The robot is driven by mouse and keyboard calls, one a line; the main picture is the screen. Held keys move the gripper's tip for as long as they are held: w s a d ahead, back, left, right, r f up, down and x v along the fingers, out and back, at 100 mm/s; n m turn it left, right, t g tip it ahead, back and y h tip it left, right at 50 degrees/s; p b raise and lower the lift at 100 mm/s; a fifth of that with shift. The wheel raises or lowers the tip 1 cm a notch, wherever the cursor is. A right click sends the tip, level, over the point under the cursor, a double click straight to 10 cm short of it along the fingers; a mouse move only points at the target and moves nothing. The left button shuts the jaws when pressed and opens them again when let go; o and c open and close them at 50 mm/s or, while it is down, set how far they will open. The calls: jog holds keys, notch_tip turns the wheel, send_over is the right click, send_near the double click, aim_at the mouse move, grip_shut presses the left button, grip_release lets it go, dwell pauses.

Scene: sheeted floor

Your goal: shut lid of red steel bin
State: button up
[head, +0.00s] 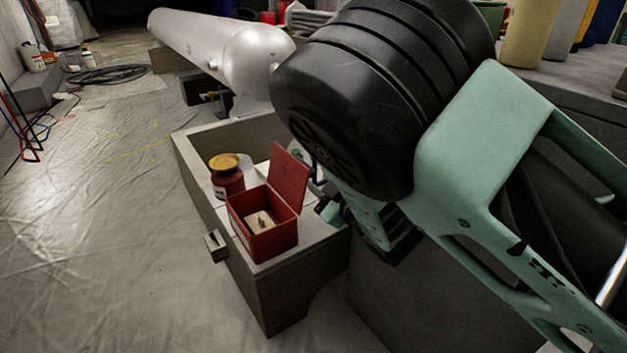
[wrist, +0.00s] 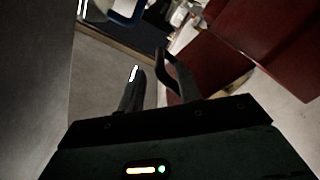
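The red steel bin (head: 262,236) sits on the near end of a low grey box-shaped stand. Its lid (head: 289,178) stands up, raised from the bin's right side, so the inside shows with a small pale block (head: 261,221) in it. My gripper is just right of the lid in the head view, mostly hidden behind my arm. In the wrist view my gripper (wrist: 149,60) has its two dark fingers apart, with nothing seen between them. Dark red panels (wrist: 207,66) of the bin or lid are close on the right there; I cannot tell which is which.
A dark red jar with a yellow lid (head: 226,175) stands beside the bin. A small grey box-like fitting (head: 215,245) is on the stand's left side. A large pale tank (head: 222,52) lies behind. The sheeted floor (head: 110,240) at left is clear.

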jog(key=shift+x, duration=1.25)
jog(key=c, duration=0.7)
grip_shut()
jog(key=shift+r, duration=0.1)
